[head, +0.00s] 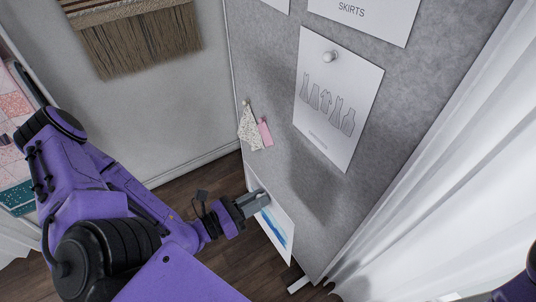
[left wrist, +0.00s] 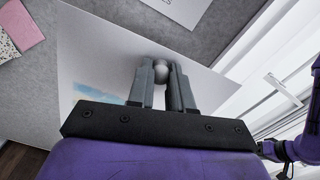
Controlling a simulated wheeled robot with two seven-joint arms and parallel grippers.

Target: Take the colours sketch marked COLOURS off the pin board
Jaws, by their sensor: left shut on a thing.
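A white sheet with a blue patch (head: 277,222) is low on the grey pin board (head: 285,140); I cannot read its label. It also fills the middle of the left wrist view (left wrist: 95,55), partly hidden by my fingers. My left gripper (head: 262,201) is at the upper part of this sheet. In the left wrist view my left gripper (left wrist: 163,72) has its fingers closed around the round white head of a pin (left wrist: 161,70). The sheet lies close to the board; I cannot tell whether it touches. My right gripper is not in view.
A dress sketch (head: 338,100) hangs above under a white pin, with a SKIRTS sheet (head: 365,15) higher up. Two fabric swatches (head: 250,128) hang at the board's left edge. A white curtain (head: 440,190) borders the right. Wooden floor (head: 180,195) is below.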

